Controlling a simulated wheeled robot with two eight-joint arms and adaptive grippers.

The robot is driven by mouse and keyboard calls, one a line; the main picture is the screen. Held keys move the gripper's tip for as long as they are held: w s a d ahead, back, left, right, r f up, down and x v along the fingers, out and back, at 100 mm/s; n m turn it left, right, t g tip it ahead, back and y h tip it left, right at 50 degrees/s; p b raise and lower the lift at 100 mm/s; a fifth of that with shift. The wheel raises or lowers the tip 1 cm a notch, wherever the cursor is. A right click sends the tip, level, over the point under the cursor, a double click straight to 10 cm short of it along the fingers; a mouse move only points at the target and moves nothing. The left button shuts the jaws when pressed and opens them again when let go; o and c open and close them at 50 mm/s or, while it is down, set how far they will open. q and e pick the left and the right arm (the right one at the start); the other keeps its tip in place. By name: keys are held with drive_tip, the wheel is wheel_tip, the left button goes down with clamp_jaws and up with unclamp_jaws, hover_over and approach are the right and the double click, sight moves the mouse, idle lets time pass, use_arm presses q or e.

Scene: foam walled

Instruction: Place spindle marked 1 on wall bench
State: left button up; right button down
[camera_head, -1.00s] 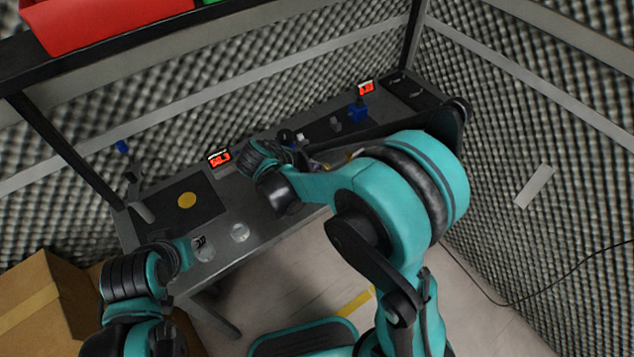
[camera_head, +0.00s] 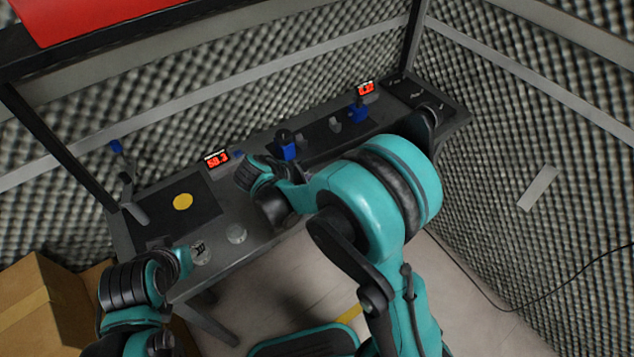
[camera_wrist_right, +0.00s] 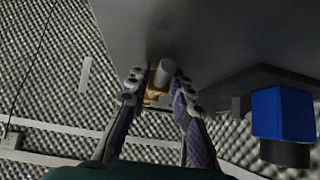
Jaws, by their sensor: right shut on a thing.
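In the right wrist view my right gripper (camera_wrist_right: 157,90) is shut on a small part, the spindle (camera_wrist_right: 166,72), with a pale cylindrical end and a yellow section between the fingertips. No mark on it is readable. It shows against the grey surface of the wall bench (camera_wrist_right: 225,40). In the head view the right hand and the spindle are hidden by my teal right arm over the front of the wall bench (camera_head: 262,243). My left arm ends near the bench's front left, by a clear round piece with a dark mark (camera_head: 200,254); its fingers cannot be made out.
A black mat with a yellow disc (camera_head: 183,201) lies on the bench's left. A second clear piece (camera_head: 236,233) lies near the front edge. A cardboard box (camera_head: 40,300) is lower left.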

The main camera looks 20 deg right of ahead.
drive_tip(key=shift+s+a+f, duration=0.1)
drive_tip(key=shift+s+f, duration=0.05)
drive_tip(key=shift+f, duration=0.1)
drive_tip(key=c, duration=1.3)
unclamp_jaws()
drive_tip(key=shift+f, duration=0.1)
drive_tip(key=shift+r+p, duration=0.35)
drive_tip(key=shift+r, duration=0.1)
drive_tip(key=p+v, duration=0.4)
drive_tip(key=v, duration=0.8)
drive_tip(key=shift+s+d+r+n+t+y, duration=0.8)
drive_tip(key=shift+s+d+n+y, duration=0.55)
drive_tip(key=shift+s+d+n, duration=0.65)
drive_tip(key=shift+s+d+r+n+t+y, duration=0.55)
drive_tip(key=shift+s+d+r+n+y, duration=0.65)
drive_tip(key=shift+s+n, duration=1.25)
drive_tip(key=shift+s+d+r+n+t+y, duration=0.65)
drive_tip(key=shift+s+d+n+y, duration=0.9)
drive_tip(key=shift+s+d+n, duration=0.7)
